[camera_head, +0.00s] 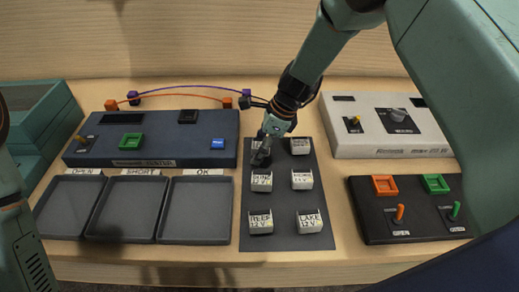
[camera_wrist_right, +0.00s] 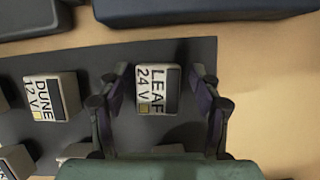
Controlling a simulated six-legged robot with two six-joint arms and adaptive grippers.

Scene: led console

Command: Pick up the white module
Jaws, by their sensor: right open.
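Several white modules with black label text stand in two columns on a dark grey mat (camera_head: 276,242). In the right wrist view, a white module marked LEAF 24 V (camera_wrist_right: 158,90) lies between the two fingers of my right gripper (camera_wrist_right: 160,80), with a gap on each side. The gripper is open and empty. In the head view my right gripper (camera_head: 262,154) is over the upper left of the mat and largely hides the module there. A module marked DUNE 12 V (camera_wrist_right: 45,98) is beside it in the wrist view. My left gripper is not in view; only part of the left arm shows.
Three empty trays (camera_head: 195,241) labelled OPEN, SHORT and OK stand left of the mat. A dark blue tester (camera_head: 95,150) is behind them. A light grey console (camera_head: 350,140) and a black switch box (camera_head: 375,225) stand at the right. Orange and purple cables lie at the back.

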